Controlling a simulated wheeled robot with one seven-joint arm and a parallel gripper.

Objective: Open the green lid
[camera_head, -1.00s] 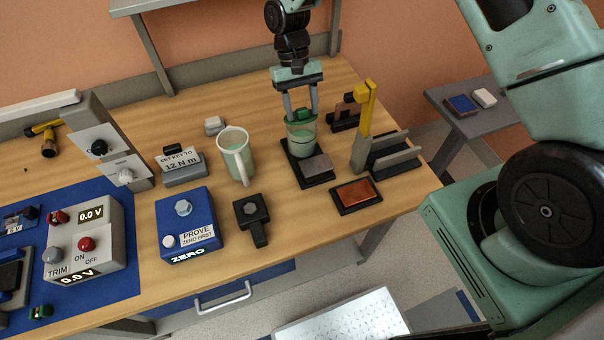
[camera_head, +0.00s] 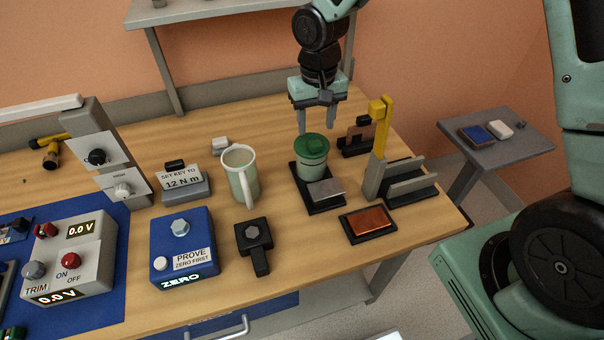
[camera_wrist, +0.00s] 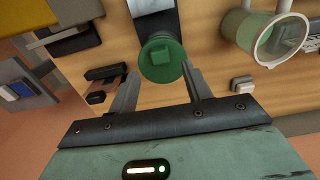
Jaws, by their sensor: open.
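The green lid (camera_head: 313,147) has a raised knob and sits flat on top of a pale green jar (camera_head: 312,170). The jar stands upright on a black base beside a grey plate. My gripper (camera_head: 315,123) is open and empty, just above and behind the lid in the head view. In the wrist view the lid (camera_wrist: 162,60) shows between and beyond the fingertips of my gripper (camera_wrist: 160,74). The fingers do not appear to touch it. The lid hides the inside of the jar.
A cream mug (camera_head: 240,178) stands left of the jar. A yellow-handled lever (camera_head: 380,130) rises close on the right, with a black bracket (camera_head: 357,138) behind. A copper plate (camera_head: 367,222) lies in front. A shelf (camera_head: 230,14) overhangs the back.

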